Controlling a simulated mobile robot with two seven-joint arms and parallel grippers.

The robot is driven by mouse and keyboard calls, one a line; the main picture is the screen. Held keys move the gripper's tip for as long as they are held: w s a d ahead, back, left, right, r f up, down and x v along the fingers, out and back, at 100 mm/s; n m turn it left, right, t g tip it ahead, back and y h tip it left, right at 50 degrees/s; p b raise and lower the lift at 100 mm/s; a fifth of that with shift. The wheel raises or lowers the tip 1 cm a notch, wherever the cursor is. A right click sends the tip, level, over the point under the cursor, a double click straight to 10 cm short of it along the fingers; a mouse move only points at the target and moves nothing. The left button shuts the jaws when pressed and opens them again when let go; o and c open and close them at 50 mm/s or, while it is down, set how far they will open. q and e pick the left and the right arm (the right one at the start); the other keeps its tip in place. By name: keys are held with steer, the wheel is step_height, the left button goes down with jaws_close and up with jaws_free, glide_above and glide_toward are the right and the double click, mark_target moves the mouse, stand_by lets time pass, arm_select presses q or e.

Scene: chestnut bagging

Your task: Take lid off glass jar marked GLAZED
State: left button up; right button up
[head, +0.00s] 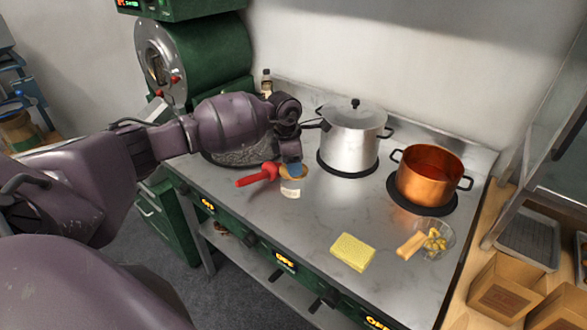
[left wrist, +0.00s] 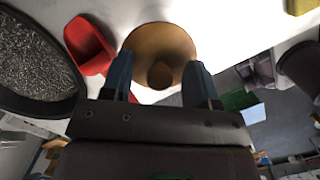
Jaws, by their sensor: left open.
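A small glass jar (head: 291,189) with a pale label stands on the steel stove top; the label's writing is too small to read. Its round wooden lid (head: 302,173) is on it, partly hidden by my gripper. In the left wrist view the lid (left wrist: 160,42) fills the top middle, with its round knob (left wrist: 160,76) towards me. My left gripper (head: 291,168) is right above the jar, pointing down. Its blue fingers are open, one on each side of the knob, with visible gaps to it. My right gripper is not in view.
A red-handled tool (head: 257,175) lies close left of the jar, by a dark pan (head: 235,152) of grainy contents. A steel pot (head: 349,140) and copper pot (head: 430,175) stand right. A yellow sponge (head: 352,252) and a glass bowl (head: 433,240) are in front.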

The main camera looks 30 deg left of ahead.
arm_select(q)
steer(key=c, duration=1)
